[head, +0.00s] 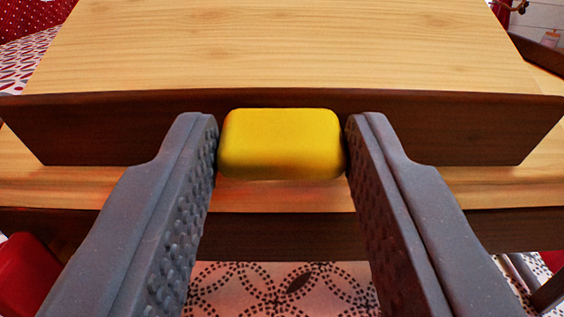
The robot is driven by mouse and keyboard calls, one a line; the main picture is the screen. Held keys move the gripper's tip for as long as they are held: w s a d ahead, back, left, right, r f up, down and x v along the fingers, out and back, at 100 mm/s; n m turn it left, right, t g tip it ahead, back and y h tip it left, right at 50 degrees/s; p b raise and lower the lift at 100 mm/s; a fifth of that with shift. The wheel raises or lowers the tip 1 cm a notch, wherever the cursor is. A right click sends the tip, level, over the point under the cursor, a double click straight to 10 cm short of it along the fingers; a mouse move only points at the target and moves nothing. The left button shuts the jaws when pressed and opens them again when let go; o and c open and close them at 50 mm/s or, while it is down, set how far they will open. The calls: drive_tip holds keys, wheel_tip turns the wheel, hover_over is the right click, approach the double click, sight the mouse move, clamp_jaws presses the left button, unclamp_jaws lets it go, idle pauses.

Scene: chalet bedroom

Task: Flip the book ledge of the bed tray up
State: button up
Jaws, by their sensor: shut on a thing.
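The bed tray (480,192) is light wood with a dark brown front edge. Its raised panel (280,45) has a light wood top and carries a dark brown book ledge (90,130) across its near edge. A yellow rounded block (281,145) sits at the middle of the ledge. My gripper (282,145) is shut on the yellow block, with one grey ridged finger on each side of it. Whether the ledge has turned on a hinge cannot be told. The part of the ledge behind the block and fingers is hidden.
A red object (28,278) is at the lower left. Patterned fabric (285,288) with dark dotted circles lies below the tray's front edge. Red and patterned bedding (28,58) shows at the upper left. A dark post or leg (550,290) is at the lower right.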

drive_tip(key=shift+s+f+t, duration=0.25)
drive_tip(key=shift+f+t, duration=0.3)
drive_tip(key=shift+t, duration=0.55)
drive_tip(key=o, duration=1)
drive_tip(key=p+v, duration=0.3)
drive_tip(key=v, duration=1)
drive_tip(key=shift+s, duration=0.4)
